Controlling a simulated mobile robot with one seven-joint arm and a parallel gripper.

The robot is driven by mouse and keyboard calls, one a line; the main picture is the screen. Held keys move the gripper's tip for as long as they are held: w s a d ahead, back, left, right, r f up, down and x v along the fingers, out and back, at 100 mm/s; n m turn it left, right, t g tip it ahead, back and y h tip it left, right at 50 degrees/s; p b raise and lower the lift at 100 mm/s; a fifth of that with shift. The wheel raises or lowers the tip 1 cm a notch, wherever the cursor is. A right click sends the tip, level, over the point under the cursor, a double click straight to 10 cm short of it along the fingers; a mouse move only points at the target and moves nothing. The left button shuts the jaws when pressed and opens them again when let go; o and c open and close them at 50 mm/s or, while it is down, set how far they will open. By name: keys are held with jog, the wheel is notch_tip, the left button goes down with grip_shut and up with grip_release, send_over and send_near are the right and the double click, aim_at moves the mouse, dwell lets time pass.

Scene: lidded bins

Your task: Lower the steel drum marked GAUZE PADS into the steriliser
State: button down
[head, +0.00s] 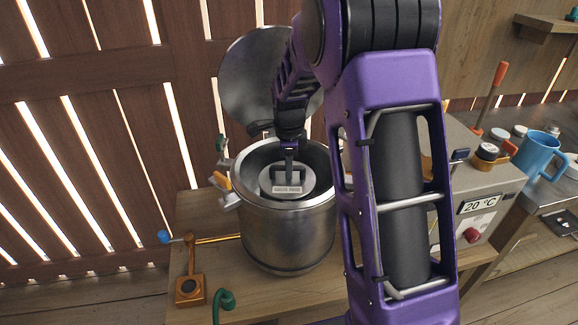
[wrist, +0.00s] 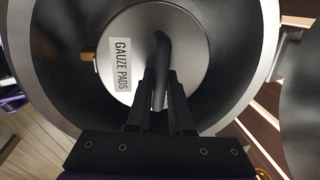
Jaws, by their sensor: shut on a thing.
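The steel drum marked GAUZE PADS (head: 288,190) is inside the mouth of the steriliser (head: 290,238), a round steel pot with its lid (head: 246,75) tilted up behind it. My gripper (head: 289,155) reaches down into the pot and is shut on the drum's handle. In the wrist view the drum's round top (wrist: 128,88) shows its label, with the handle (wrist: 160,70) between my fingers (wrist: 160,85). The drum is inside the steriliser's rim (wrist: 268,50), with a gap around it. I cannot tell whether it touches the bottom.
A control box reading 20 °C (head: 480,203) stands to the right, with a blue mug (head: 538,155) beyond it. An orange metal lever with a blue knob (head: 190,262) and a green hook-shaped part (head: 224,298) are at the bench's front left. A slatted wall stands behind.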

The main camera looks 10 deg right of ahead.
jog(key=shift+f, duration=0.2)
jog(key=c, duration=0.8)
grip_release()
jog(key=shift+o, duration=0.4)
jog(key=shift+f, duration=0.1)
